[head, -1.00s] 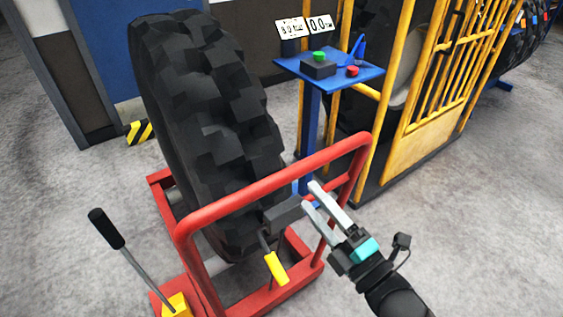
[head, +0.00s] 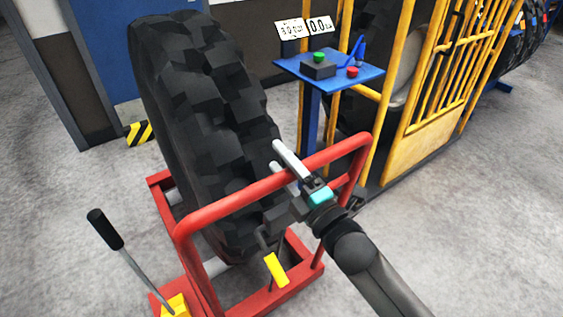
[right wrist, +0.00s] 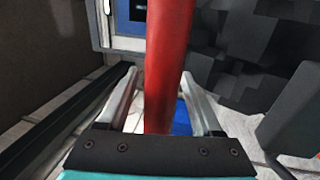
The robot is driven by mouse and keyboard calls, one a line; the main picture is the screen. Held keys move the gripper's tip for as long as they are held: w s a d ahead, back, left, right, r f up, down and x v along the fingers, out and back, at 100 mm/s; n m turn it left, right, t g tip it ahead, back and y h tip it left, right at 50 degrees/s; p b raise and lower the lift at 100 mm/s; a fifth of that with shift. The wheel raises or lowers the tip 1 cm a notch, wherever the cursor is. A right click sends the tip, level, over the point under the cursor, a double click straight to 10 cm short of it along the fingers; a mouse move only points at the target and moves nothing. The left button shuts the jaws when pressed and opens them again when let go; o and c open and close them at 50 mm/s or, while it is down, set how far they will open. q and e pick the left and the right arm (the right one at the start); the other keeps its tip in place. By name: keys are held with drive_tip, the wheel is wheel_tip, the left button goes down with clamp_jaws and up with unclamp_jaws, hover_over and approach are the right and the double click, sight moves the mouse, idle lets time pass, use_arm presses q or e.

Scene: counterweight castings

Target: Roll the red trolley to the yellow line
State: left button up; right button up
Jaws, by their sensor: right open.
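The red trolley (head: 220,207) stands on the grey floor in the head view, with a large black tyre (head: 200,90) upright on it. Its raised handlebar faces me. My right gripper (head: 276,157) is open at the right half of this bar. In the right wrist view the red bar (right wrist: 167,60) runs between the two fingers of my right gripper (right wrist: 160,78), with a gap on both sides. My left gripper is not in view. I see no yellow line on the floor.
A blue stand (head: 335,70) with green and red buttons is behind the trolley, beside a yellow barred cage (head: 440,80). A black-handled lever (head: 125,255) rises at the trolley's left front. The floor at the right is clear.

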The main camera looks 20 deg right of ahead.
clamp_jaws()
idle(0.5)
idle(0.9)
